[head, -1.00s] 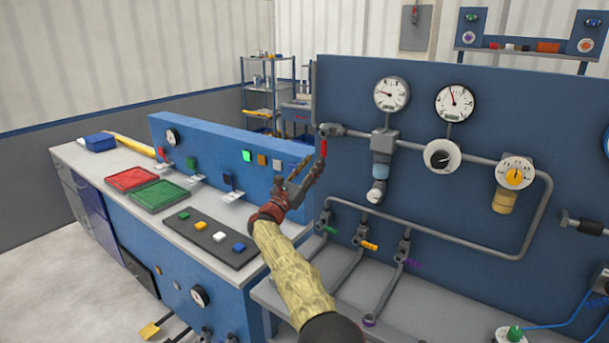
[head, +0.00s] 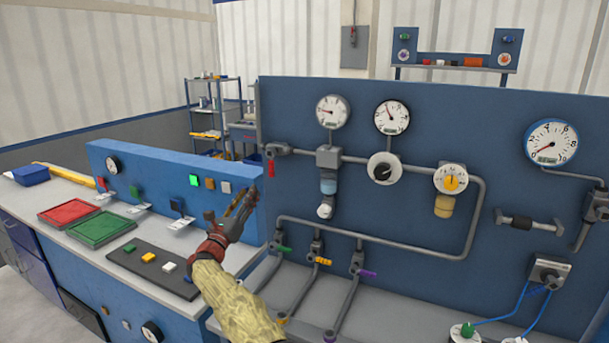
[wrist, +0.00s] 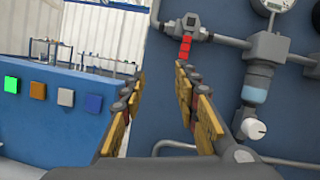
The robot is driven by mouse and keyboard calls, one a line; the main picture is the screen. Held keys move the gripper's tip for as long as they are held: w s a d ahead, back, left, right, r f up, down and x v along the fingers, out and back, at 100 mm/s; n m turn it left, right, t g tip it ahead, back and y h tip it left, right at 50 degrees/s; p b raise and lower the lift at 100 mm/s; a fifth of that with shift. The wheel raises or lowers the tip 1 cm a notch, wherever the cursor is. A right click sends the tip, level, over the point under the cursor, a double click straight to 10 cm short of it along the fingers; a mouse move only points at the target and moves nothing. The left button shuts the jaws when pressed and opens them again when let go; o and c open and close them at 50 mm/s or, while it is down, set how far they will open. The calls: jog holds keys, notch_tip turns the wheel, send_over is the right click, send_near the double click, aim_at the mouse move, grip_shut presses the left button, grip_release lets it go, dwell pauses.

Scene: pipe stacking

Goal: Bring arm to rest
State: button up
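My gripper (head: 238,204) is raised in front of the gap between the low blue panel and the tall pipe panel. In the wrist view my gripper (wrist: 160,78) has its two fingers apart, with nothing held between them. The red valve handle (head: 271,168) hangs down from the pipe at the tall panel's left edge. It is up and to the right of my fingertips, apart from them. In the wrist view the red handle (wrist: 186,48) shows beyond the right fingertip. My forearm runs down to the bottom edge of the head view.
The tall blue panel (head: 420,270) carries gauges, pipes and valves close on the right. The low bench on the left holds a red tray (head: 69,211), a green tray (head: 103,229) and a dark strip with coloured blocks (head: 180,277). Shelves (head: 206,110) stand behind.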

jog(key=s+a+f+n+g+y, duration=0.1)
jog(key=a+f+n+g+y, duration=0.4)
jog(key=a+f+n+y, duration=0.95)
jog(key=s+d+f+n+g+h, duration=0.1)
jog(key=s+d+f+n+g, duration=0.25)
jog(key=n, duration=0.35)
jog(key=s+d+f+n+g+h, duration=0.1)
jog(key=s+d+f+n+g, duration=0.15)
jog(key=s+n, duration=0.35)
jog(key=s+d+r+n+g+h, duration=0.2)
jog(key=s+d+n+g, duration=0.15)
jog(key=s+d, duration=1.05)
jog(key=s+d+r+n+g+h, duration=0.2)
jog(key=s+d+n, duration=0.2)
jog(key=s+d, duration=1.05)
jog(key=s+d+r+n+g+h, duration=0.2)
jog(key=s+d+n, duration=0.1)
jog(key=s+d, duration=1.15)
jog(key=s+d+r+m+t, duration=0.1)
jog(key=s+d+r, duration=0.1)
jog(key=d, duration=0.3)
jog(key=s+d+r+m+t+h, duration=0.1)
jog(key=s+d+r, duration=0.1)
jog(key=d, duration=0.4)
jog(key=shift+d+r+t+p, duration=0.3)
jog(key=shift+r+t, duration=0.05)
jog(key=shift+r, duration=0.4)
